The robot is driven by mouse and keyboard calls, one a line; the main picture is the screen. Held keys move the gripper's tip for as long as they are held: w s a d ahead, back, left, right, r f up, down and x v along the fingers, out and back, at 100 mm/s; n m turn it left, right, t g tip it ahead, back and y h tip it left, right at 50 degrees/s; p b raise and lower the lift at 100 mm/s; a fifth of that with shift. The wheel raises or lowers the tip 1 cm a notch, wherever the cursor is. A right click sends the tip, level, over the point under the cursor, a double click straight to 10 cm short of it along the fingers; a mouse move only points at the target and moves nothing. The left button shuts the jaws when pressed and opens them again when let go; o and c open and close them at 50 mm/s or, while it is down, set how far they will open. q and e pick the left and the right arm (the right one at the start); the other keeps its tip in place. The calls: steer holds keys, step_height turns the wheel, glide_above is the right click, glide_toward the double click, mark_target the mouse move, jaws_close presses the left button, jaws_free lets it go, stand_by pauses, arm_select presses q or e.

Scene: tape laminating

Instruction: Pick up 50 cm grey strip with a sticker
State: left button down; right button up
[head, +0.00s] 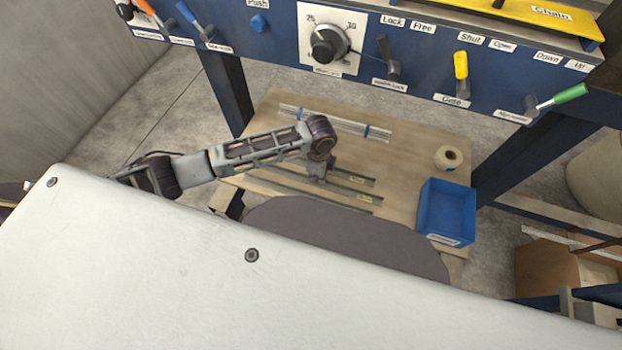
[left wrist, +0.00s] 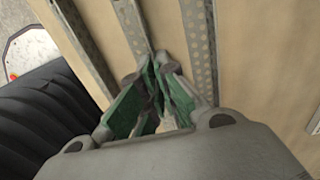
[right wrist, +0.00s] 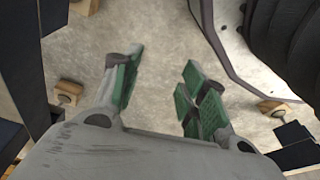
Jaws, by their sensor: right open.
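Two grey strips with yellow stickers lie on the low wooden table in the head view: a farther strip (head: 356,180) and a nearer strip (head: 364,199). Their sticker text is too small to read. My left gripper (head: 318,178) points down over the strips. In the left wrist view its fingertips (left wrist: 157,66) are close together, in line with the middle grey strip (left wrist: 132,28); whether they clamp it is hidden. Another strip (left wrist: 80,45) lies to its left. My right gripper (right wrist: 158,75) is open and empty above the concrete floor, away from the table.
A tape roll (head: 448,157) and a blue bin (head: 447,208) stand at the right. A blue control panel (head: 420,65) overhangs the table.

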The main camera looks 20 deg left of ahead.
arm_select(q)
steer(key=shift+r, duration=0.1)
stand_by(0.3)
steer(key=shift+r, duration=0.45)
step_height(320, 180, up, 8)
steer(key=shift+f+p, duration=0.15)
steer(key=shift+p, duration=0.95)
steer(key=shift+r, duration=0.6)
arm_select(e)
step_height(320, 180, down, 6)
steer(key=s+d, duration=0.2)
steer(key=d, duration=0.1)
steer(key=shift+s+r, duration=0.15)
steer(key=shift+s, duration=0.25)
